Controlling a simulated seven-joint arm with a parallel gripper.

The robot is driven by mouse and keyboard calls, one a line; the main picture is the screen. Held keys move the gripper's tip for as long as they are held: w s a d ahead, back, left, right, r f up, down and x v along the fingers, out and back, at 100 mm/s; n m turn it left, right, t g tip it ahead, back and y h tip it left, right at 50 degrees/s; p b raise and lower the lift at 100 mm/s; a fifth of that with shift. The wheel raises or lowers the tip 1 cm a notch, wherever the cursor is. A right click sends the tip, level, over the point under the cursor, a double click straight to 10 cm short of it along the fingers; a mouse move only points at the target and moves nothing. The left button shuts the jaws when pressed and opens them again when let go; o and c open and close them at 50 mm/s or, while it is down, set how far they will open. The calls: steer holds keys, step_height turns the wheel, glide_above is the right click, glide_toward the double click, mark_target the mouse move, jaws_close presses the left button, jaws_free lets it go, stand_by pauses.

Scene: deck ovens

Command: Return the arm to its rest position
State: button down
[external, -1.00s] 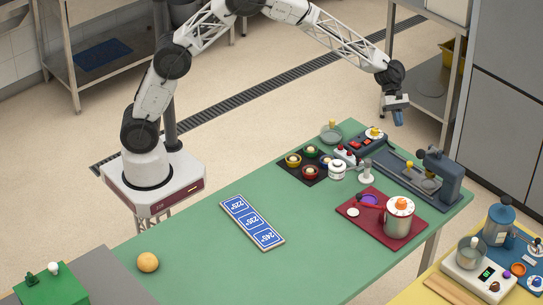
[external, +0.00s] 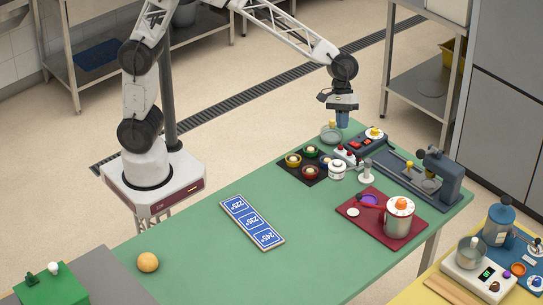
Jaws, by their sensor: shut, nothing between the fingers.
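My gripper (external: 342,122) shows in the external view above the far edge of the green table (external: 200,262).
Near the gripper are a black tray with small coloured bowls (external: 293,160), a white jar (external: 337,169), a red-buttoned device (external: 366,145) and a blue-grey press (external: 436,178). A red board (external: 352,214) holds a metal pot (external: 399,219). A blue temperature sign (external: 252,222) lies mid-table.

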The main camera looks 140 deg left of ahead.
steer(key=s+d+r+m+g+y, duration=0.1)
steer(key=s+d+r+m, duration=0.15)
steer(key=s+d, duration=0.45)
steer(key=s+d+r+m, duration=0.2)
steer(key=s+d+m, duration=0.15)
steer(key=d, duration=0.65)
steer(key=s+d+r+m+g+y, duration=0.15)
steer(key=s+d+m, duration=0.3)
steer(key=d, duration=0.45)
steer(key=s+d+f+m, duration=0.1)
steer(key=s+d+m, duration=0.2)
steer(key=s, duration=0.4)
steer(key=s+d+f+m+y, duration=0.1)
steer(key=s+d+m, duration=0.2)
steer(key=s+d, duration=0.2)
steer(key=s+d+f+m, duration=0.1)
steer(key=s+d+m, duration=0.3)
steer(key=s, duration=0.5)
steer(key=shift+s+f+t, duration=0.2)
steer(key=shift+f+t, duration=0.15)
steer(key=shift+f, duration=0.05)
steer(key=shift+d, duration=0.1)
